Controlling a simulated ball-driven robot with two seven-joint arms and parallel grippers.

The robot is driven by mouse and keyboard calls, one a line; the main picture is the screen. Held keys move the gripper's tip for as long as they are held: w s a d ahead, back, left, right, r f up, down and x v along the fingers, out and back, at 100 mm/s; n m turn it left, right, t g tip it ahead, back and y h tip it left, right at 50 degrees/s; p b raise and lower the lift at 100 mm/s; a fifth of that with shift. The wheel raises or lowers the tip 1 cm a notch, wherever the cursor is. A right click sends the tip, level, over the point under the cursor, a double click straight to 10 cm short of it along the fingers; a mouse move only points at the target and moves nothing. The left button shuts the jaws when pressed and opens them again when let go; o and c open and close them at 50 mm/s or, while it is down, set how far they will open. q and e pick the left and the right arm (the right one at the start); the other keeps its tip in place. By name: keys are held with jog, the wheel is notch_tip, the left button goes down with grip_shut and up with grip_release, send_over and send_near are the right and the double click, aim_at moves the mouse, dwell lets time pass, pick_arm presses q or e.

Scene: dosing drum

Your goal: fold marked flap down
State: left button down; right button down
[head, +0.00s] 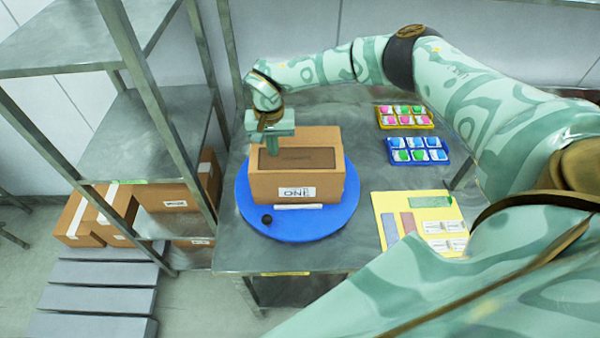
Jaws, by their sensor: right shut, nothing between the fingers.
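A brown cardboard box (258,187) stands on a blue round turntable (290,232) on the grey metal table. A white label reading "ONE" (297,192) is on its front side. A darker brown panel (310,158) with faint, unreadable lettering lies on or in its top; I cannot tell whether it is a flap or the inside. My right gripper (272,150) is shut and empty, pointing down over the back left part of the box top. I cannot tell whether it touches the box. It hides part of the top's left side. My left gripper is out of view.
A yellow tray (434,124) and a blue tray (447,160) hold colourful packs at the back right. A yellow mat (379,208) with cards lies right of the turntable. A dark knob (267,219) is on the turntable. A metal shelf (150,125) with boxes stands left.

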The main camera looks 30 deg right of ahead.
jog(key=shift+f, duration=0.15)
jog(key=shift+f+b, duration=0.35)
jog(key=shift+f, duration=0.1)
notch_tip(320, 180, up, 8)
jog(key=p, duration=0.6)
